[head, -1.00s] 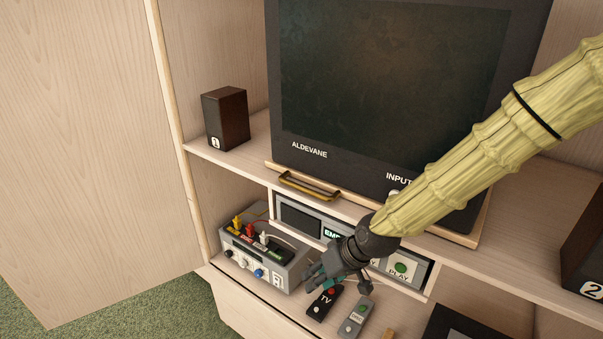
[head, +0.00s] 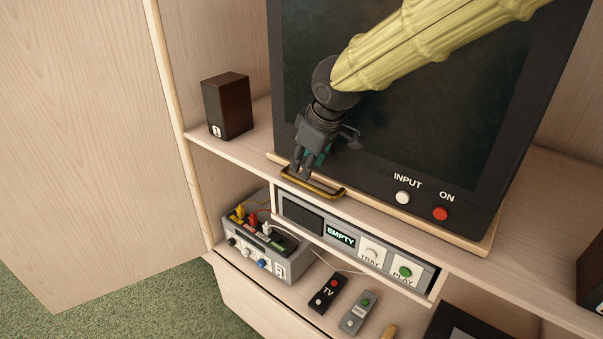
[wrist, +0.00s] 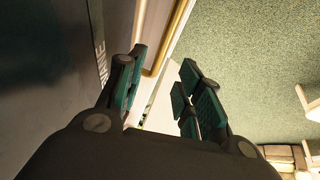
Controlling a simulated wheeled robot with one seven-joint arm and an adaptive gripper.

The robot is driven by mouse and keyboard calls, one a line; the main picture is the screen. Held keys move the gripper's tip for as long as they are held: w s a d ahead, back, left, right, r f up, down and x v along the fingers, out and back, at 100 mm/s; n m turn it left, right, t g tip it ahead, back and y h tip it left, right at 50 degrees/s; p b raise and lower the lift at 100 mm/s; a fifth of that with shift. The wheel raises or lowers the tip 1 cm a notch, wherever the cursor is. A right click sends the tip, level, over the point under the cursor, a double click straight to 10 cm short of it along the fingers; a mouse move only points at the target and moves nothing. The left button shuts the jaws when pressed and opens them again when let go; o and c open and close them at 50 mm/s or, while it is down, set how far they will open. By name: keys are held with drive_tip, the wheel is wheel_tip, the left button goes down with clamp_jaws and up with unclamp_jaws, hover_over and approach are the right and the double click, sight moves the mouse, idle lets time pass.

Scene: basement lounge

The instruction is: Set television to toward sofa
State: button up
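The television (head: 455,120) stands on the cabinet shelf on a pale wooden board (head: 425,228). A brass handle (head: 322,192) sticks out from the board's front left edge. My gripper (head: 302,172) is just above the handle, in front of the television's lower left, and hides the brand name. In the wrist view my gripper (wrist: 162,75) has its fingers spread. The handle (wrist: 170,40) shows beyond the gap between them, and the television's dark front (wrist: 50,60) fills the left. I cannot tell whether the fingers touch the handle. No sofa can be made out for sure.
Speaker 1 (head: 228,106) stands left of the television. Below are a grey box with plugs (head: 262,245), a disc player (head: 345,232) and two remotes (head: 327,292). The open cabinet door (head: 85,130) is at the left. Green carpet (wrist: 245,45) lies in front.

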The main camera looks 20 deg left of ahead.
sight(302, 183)
drive_tip(key=p+x, duration=0.1)
drive_tip(key=x, duration=0.6)
drive_tip(key=shift+p, duration=0.4)
drive_tip(key=shift+c, duration=0.3)
clamp_jaws()
